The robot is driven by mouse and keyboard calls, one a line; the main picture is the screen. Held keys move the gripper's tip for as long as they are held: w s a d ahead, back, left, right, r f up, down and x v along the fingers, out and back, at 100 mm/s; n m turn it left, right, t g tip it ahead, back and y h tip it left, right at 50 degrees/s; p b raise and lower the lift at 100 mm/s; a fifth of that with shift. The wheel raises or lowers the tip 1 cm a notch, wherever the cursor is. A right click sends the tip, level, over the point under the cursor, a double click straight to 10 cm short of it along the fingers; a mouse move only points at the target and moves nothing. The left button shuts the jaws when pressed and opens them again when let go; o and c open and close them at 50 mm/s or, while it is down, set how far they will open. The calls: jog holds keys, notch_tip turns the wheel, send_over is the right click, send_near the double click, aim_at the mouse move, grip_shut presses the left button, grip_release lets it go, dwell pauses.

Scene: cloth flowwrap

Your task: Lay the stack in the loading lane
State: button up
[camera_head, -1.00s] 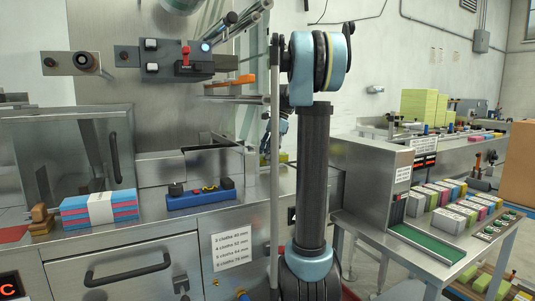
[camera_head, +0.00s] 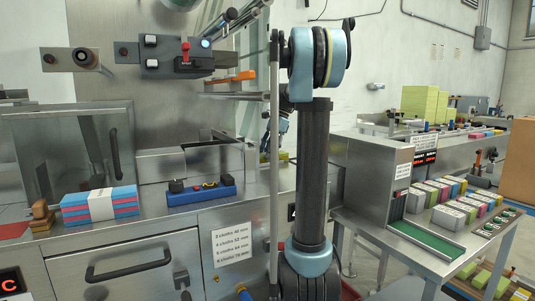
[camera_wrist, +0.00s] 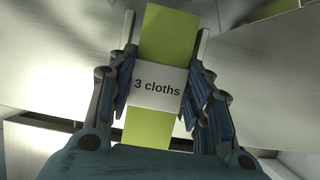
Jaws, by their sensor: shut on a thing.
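A green cloth stack (camera_wrist: 172,32) with a white band (camera_wrist: 158,86) reading "3 cloths" lies between the fingers of my gripper (camera_wrist: 165,45) in the wrist view. The dark fingers are shut on its two long sides. Pale metal surfaces lie left and right of the stack. I cannot tell whether the stack touches the surface beneath. In the head view my arm covers most of the work spot. A bit of green (camera_head: 283,157) shows just left of the arm, near the bench machine. The loading lane cannot be made out for certain.
A banded blue and pink stack (camera_head: 73,209) stands on the left bench beside brown blocks (camera_head: 41,217). A side table (camera_head: 405,237) at right bears several banded stacks and a green strip (camera_head: 433,243).

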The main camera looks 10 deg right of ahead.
jog(key=o, duration=1)
jog(key=shift+o, duration=0.2)
